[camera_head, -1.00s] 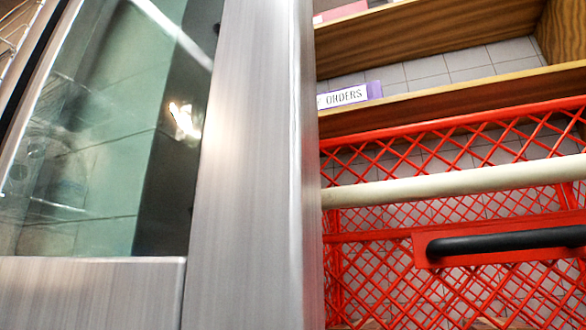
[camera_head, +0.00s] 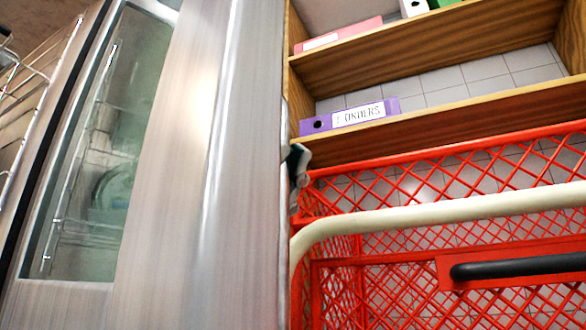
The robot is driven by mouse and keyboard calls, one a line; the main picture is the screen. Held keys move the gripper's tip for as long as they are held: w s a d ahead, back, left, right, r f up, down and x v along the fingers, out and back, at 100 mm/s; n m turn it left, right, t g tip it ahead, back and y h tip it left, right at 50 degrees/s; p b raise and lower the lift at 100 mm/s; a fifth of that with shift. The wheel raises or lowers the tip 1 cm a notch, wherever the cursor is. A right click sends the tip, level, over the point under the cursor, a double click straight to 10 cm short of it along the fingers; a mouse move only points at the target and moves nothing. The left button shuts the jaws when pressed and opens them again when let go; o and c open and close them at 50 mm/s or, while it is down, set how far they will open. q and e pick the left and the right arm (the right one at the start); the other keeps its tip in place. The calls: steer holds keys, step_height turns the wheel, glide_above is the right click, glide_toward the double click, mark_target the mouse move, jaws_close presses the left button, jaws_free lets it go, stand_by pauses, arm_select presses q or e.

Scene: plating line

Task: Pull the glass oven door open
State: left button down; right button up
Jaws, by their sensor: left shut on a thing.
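The oven door (camera_head: 185,190) fills the left half of the view, with a wide brushed-steel frame around a tall glass pane (camera_head: 95,165). It stands at an angle, and wire racks show past its left edge. A small dark and grey part of my left gripper (camera_head: 297,168) shows at the door's right edge. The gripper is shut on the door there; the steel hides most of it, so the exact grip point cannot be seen. My right gripper is not in view.
Wire racks (camera_head: 30,85) show at the far left. A red mesh basket or cart (camera_head: 375,285) with a pale rail (camera_head: 440,215) and a black handle (camera_head: 520,267) stands close on the right. Behind it is a wooden shelf (camera_head: 440,122) with a purple "ORDERS" binder (camera_head: 352,116).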

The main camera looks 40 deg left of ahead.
arm_select(q)
steer(key=c, duration=1.2)
jaws_free()
steer(key=v, duration=1.2)
